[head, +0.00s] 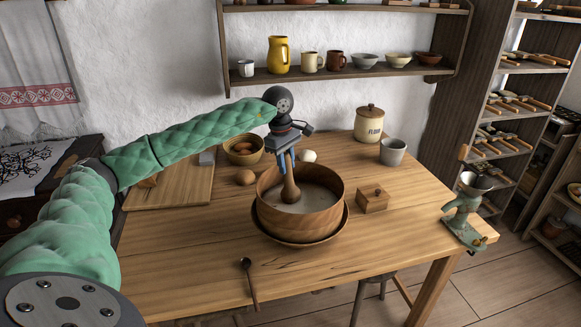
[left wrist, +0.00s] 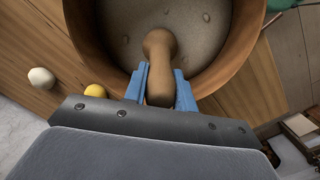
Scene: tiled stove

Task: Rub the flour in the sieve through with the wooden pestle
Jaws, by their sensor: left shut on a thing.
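The wooden sieve (head: 323,220) is a round, high-walled wooden hoop standing in a wider wooden bowl (head: 344,229) on the table. Its rim also shows in the left wrist view (left wrist: 245,50). Pale flour (head: 310,199) with a few small lumps lies inside it. My left gripper (head: 287,158) is above the left part of the sieve, with its blue fingers shut on the wooden pestle (head: 289,193). The pestle (left wrist: 159,55) points down into the sieve; I cannot tell whether its end touches the mesh. My right gripper is not in view.
The table (head: 190,258) holds a wooden spoon (head: 249,280) in front, a small wooden box (head: 373,199) right of the sieve and a grinder (head: 465,213) at the right edge. Behind are an egg bowl (head: 244,150), flour jar (head: 369,123) and grey cup (head: 392,152).

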